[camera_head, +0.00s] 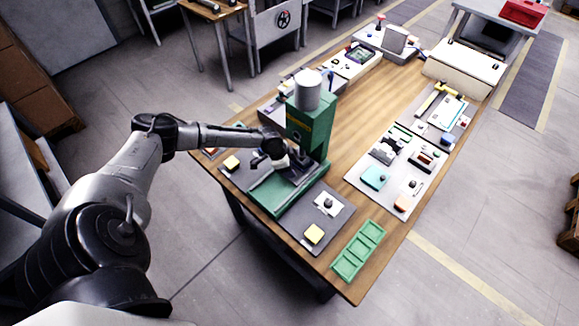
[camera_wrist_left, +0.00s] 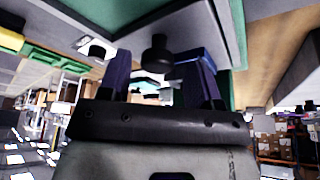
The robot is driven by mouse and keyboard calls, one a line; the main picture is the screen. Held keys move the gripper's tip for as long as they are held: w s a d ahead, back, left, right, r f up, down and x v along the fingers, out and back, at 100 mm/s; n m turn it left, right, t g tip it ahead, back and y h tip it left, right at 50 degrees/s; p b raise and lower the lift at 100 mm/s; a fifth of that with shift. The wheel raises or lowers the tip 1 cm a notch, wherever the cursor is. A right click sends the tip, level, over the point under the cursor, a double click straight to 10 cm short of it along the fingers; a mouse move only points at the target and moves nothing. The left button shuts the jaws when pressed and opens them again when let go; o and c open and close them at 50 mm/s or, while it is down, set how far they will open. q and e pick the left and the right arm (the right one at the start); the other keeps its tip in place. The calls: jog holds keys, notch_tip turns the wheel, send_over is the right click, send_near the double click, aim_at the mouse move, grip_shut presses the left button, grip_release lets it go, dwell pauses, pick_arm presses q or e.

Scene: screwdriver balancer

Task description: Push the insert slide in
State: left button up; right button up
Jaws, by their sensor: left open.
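The green press-like machine (camera_head: 309,125) stands on a grey mat near the table's left edge, with a white cylinder (camera_head: 307,90) on top. My left gripper (camera_head: 290,165) is low at its front, over the green base (camera_head: 274,198). In the left wrist view the two dark fingers (camera_wrist_left: 160,82) are spread apart. A black round knob (camera_wrist_left: 157,53) shows between and beyond them, under a grey surface with green edges. I cannot tell whether the fingers touch it. The insert slide cannot be clearly made out; the gripper covers part of that area. My right gripper is not in view.
A green three-part tray (camera_head: 358,250) lies at the front table edge. A white board (camera_head: 398,170) with several parts lies to the right. Bare wood runs between them.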

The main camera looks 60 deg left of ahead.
pick_arm(q)
jog(key=v, duration=1.3)
jog(key=shift+r, duration=0.15)
